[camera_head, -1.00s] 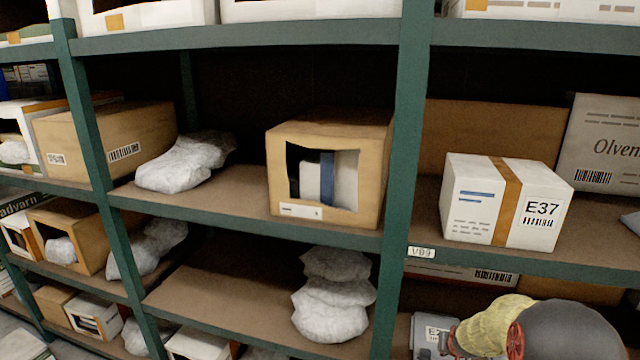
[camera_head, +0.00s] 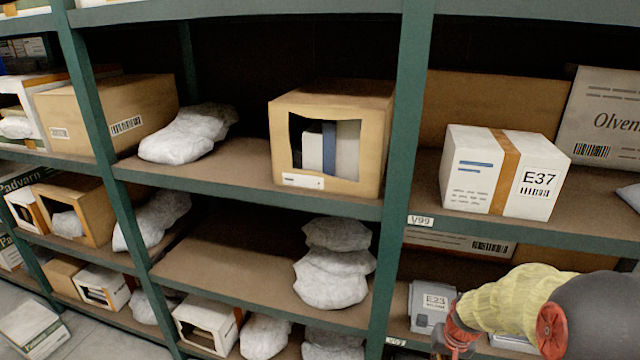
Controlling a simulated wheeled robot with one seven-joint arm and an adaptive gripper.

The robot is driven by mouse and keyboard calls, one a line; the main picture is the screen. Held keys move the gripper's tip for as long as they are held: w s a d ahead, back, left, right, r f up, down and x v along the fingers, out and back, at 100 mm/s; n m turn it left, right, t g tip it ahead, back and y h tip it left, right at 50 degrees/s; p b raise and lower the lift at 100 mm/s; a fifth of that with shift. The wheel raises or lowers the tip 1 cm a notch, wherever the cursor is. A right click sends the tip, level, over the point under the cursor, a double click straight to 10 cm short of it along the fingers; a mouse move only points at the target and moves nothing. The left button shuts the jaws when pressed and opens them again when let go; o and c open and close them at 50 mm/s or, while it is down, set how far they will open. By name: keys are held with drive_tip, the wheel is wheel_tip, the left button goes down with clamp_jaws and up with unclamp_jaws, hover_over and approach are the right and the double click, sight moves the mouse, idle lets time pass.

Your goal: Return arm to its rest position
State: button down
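My arm shows at the lower right, with a yellow sleeve, a red joint ring and a dark grey link. Its far end, with a red and dark part (camera_head: 455,338), is at the bottom of the picture, in front of the lower right shelf. The fingers of my gripper do not show, so I cannot see whether it holds anything.
A white box labelled E37 (camera_head: 503,172) stands on the shelf above my arm. A green rack post (camera_head: 402,130) rises left of these. An open-front brown carton (camera_head: 331,140) stands left of the post.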

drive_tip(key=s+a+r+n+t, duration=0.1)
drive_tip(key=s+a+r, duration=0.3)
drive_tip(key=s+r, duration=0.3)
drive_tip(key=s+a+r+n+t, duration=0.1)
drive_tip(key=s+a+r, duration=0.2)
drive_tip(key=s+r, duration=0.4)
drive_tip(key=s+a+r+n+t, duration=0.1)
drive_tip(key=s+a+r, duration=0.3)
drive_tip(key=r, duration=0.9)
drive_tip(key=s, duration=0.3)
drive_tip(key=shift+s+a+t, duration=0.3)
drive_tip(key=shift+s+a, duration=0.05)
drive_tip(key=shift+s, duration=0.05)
